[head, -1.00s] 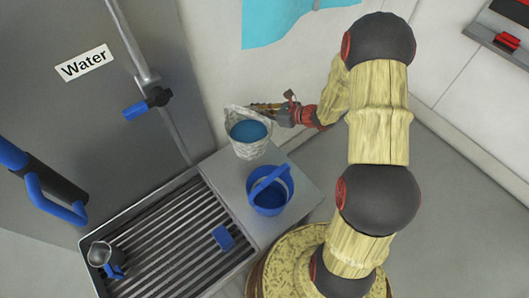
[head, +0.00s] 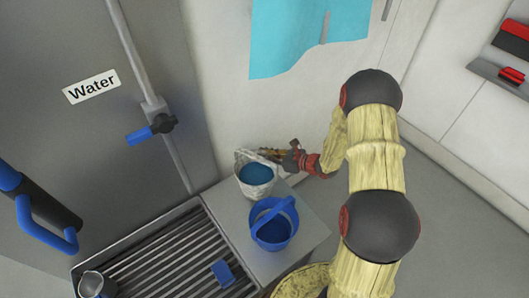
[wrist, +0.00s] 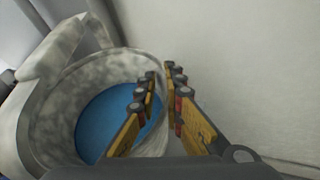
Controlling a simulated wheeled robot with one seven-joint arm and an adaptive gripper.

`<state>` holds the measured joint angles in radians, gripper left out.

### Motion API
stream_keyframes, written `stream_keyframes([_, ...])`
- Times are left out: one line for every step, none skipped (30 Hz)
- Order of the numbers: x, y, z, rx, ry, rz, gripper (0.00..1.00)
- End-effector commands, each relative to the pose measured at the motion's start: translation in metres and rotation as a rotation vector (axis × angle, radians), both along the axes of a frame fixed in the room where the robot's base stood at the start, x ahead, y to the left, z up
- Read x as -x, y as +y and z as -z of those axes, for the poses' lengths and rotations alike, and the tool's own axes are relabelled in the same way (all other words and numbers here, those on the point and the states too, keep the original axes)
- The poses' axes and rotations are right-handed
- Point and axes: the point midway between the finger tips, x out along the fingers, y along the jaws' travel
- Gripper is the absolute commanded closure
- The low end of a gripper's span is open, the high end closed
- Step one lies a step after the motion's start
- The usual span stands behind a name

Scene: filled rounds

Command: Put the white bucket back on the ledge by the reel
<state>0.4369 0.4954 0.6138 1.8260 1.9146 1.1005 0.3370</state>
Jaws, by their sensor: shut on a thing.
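The white bucket (head: 256,187) is mottled and holds blue liquid (head: 256,173). In the head view it is at the back of the grey block top, behind the blue bucket; I cannot tell whether its base touches the block. My gripper (head: 268,154) comes from the right and is shut on its far right rim. In the wrist view, the fingers (wrist: 158,100) straddle the rim, one inside over the liquid and one outside. The white bucket also fills the left of the wrist view (wrist: 45,115), looking roughly upright. I cannot make out a reel.
A blue bucket (head: 272,235) with a raised handle stands on the grey block (head: 310,235). Left of it is a slatted drain tray (head: 150,262) with a blue block (head: 223,272) and a metal jug (head: 92,284). A wall with a cyan sheet (head: 290,40) rises behind.

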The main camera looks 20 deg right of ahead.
Motion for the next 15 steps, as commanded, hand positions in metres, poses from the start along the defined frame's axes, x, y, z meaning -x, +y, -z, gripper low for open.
stream_keyframes([-0.0013,-0.0002,0.0056,-0.002,-0.003,0.0,1.0])
stream_keyframes([-0.0013,-0.0003,0.0077,-0.003,-0.004,0.001,1.0])
stream_keyframes([-0.0014,-0.0003,0.0091,-0.003,-0.004,0.001,1.0])
stream_keyframes([-0.0015,-0.0003,0.0094,-0.003,-0.005,0.001,1.0])
stream_keyframes([-0.0017,-0.0004,0.0092,-0.003,-0.005,0.001,1.0])
stream_keyframes([-0.0017,-0.0004,0.0087,-0.003,-0.005,0.001,1.0])
stream_keyframes([-0.0018,-0.0004,0.0084,-0.003,-0.005,0.001,1.0])
stream_keyframes([-0.0017,-0.0005,0.0083,-0.003,-0.005,0.001,1.0])
stream_keyframes([-0.0016,-0.0004,0.0083,-0.003,-0.005,0.001,1.0])
stream_keyframes([-0.0016,-0.0004,0.0083,-0.003,-0.005,0.001,1.0])
stream_keyframes([-0.0017,-0.0004,0.0085,-0.003,-0.005,0.001,1.0])
stream_keyframes([-0.0016,-0.0004,0.0092,-0.002,-0.005,0.001,1.0])
stream_keyframes([-0.0016,-0.0004,0.01,-0.002,-0.005,0.001,1.0])
stream_keyframes([-0.0015,-0.0004,0.0108,-0.002,-0.005,0.001,1.0])
stream_keyframes([0.0001,0.0,0.0134,-0.001,0.001,0.0,0.9])
